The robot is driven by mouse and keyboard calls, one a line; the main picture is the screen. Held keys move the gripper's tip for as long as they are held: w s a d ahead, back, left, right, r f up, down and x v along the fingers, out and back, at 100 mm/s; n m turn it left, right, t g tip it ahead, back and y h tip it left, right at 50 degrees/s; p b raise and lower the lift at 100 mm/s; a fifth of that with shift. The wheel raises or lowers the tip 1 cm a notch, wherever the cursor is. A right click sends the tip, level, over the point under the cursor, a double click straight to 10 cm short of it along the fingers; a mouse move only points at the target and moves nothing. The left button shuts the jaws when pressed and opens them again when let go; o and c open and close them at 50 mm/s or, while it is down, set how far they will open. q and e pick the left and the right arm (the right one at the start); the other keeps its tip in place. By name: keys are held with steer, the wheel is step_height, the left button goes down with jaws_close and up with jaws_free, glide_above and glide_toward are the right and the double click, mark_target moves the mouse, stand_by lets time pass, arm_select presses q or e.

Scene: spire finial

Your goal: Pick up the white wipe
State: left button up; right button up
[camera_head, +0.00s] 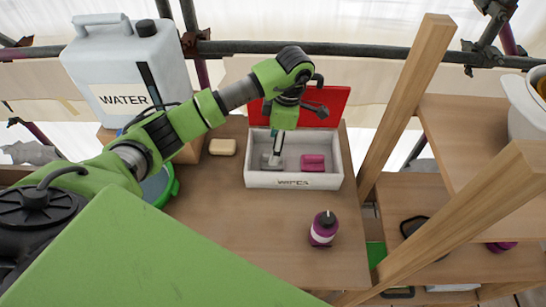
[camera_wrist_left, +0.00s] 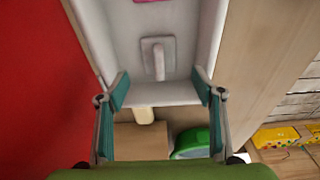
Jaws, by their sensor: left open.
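An open white box labelled "WIPES" (camera_head: 293,181) stands on the wooden table, its red lid (camera_head: 325,103) raised at the back. A pale grey-white folded wipe (camera_head: 265,160) lies in its left part. The wipe also shows in the left wrist view (camera_wrist_left: 158,52), flat on the box floor with a narrow tab. A magenta wipe (camera_head: 313,163) lies to its right. My left gripper (camera_head: 278,152) points down over the left part of the box. In the wrist view its fingers (camera_wrist_left: 161,88) are spread with nothing between them. Whether a fingertip touches the wipe is unclear.
A tan block (camera_head: 222,146) lies left of the box. A green basin (camera_head: 172,190) and a white water can (camera_head: 125,65) are further left. A purple bottle (camera_head: 323,230) stands in front. A wooden post (camera_head: 408,105) rises to the right. The table's middle is clear.

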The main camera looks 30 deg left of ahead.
mark_target(265, 167)
arm_select(q)
step_height(265, 167, down, 2)
steer(key=shift+f+p, duration=0.15)
steer(key=shift+p, duration=0.45)
steer(key=f, duration=0.1)
steer(key=f+p, duration=0.1)
steer(key=f, duration=0.1)
steer(key=shift+s+a+f, duration=0.1)
steer(key=shift+a+f, duration=0.1)
steer(key=shift+a, duration=0.1)
steer(key=shift+f, duration=0.25)
steer(key=c, duration=1)
arm_select(e)
steer(key=r, duration=0.1)
steer(key=w+r, duration=0.1)
steer(key=shift+w+r, duration=0.3)
steer(key=shift+r, duration=0.05)
